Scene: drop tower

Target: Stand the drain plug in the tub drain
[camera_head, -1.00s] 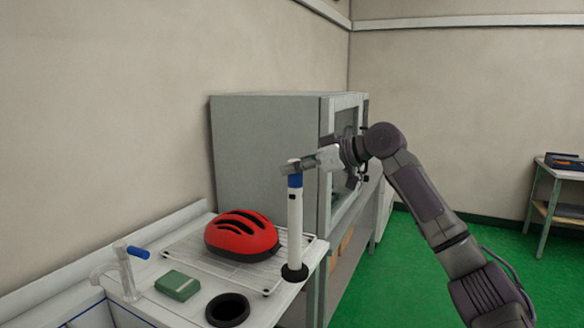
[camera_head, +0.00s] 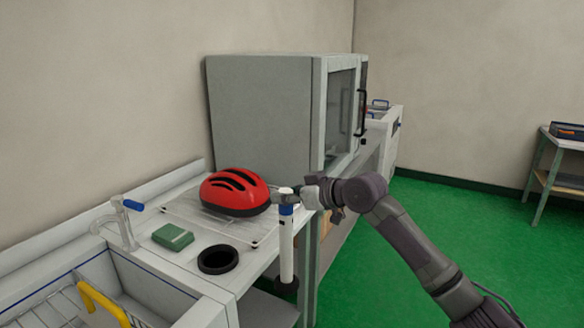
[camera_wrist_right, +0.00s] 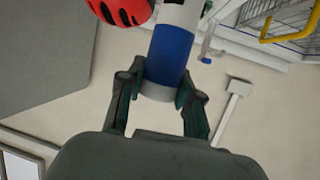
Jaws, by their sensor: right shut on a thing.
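The drain plug (camera_head: 286,248) is a white upright tube with a blue band near its top and a black foot. My right gripper (camera_head: 287,197) is shut on its top end. In the right wrist view, the gripper's fingers (camera_wrist_right: 160,85) close on the plug's blue and grey end (camera_wrist_right: 170,55). The plug hangs about upright, its foot low in front of the counter's front edge. The tub (camera_head: 160,290) is at the lower left. Its drain is not visible. My left gripper is not in view.
A black ring (camera_head: 218,259), a green block (camera_head: 173,236), a tap (camera_head: 124,222) and a red helmet (camera_head: 235,192) on a wire rack are on the counter (camera_head: 205,283). A yellow-handled basket (camera_head: 102,304) is in the tub. A grey cabinet (camera_head: 260,115) stands behind.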

